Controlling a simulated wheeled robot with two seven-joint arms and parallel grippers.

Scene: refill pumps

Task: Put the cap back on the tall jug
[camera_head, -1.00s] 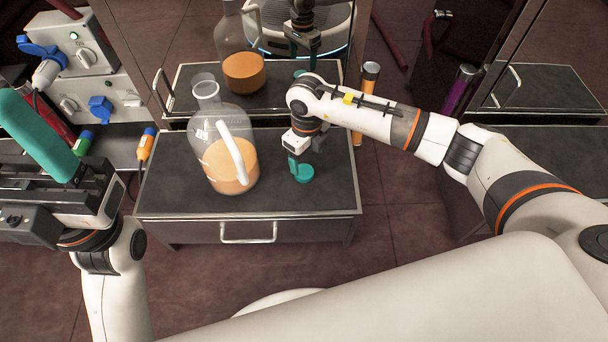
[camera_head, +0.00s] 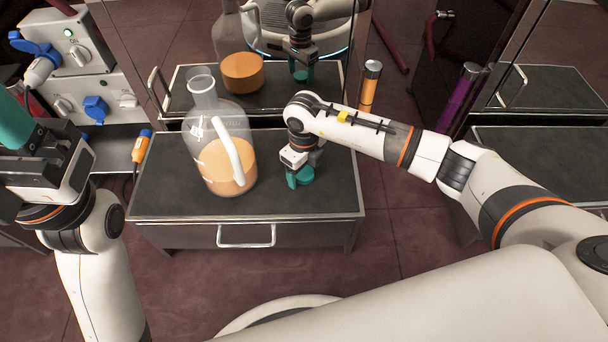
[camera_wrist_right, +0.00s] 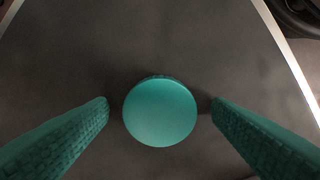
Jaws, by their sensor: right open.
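The tall jug (camera_head: 226,165) is clear, with a white handle and orange liquid inside. It stands upright on the dark cart top with its neck (camera_head: 203,88) open. The round teal cap (camera_wrist_right: 160,111) lies on the dark surface, centred between the fingers in the right wrist view. My right gripper (camera_head: 299,178) points down at the cart top, right of the jug. Its teal fingers (camera_wrist_right: 160,112) are open on both sides of the cap, with a gap on each side. My left gripper (camera_head: 22,140) is at the left edge, partly cut off; its jaw opening is unclear.
The cart top (camera_head: 160,195) is clear around the jug and cap. A shiny panel behind reflects the jug and my arm. An orange cylinder (camera_head: 370,85) stands behind right, and a socket panel (camera_head: 85,75) with blue plugs is at the left. An orange connector (camera_head: 141,147) hangs beside the cart.

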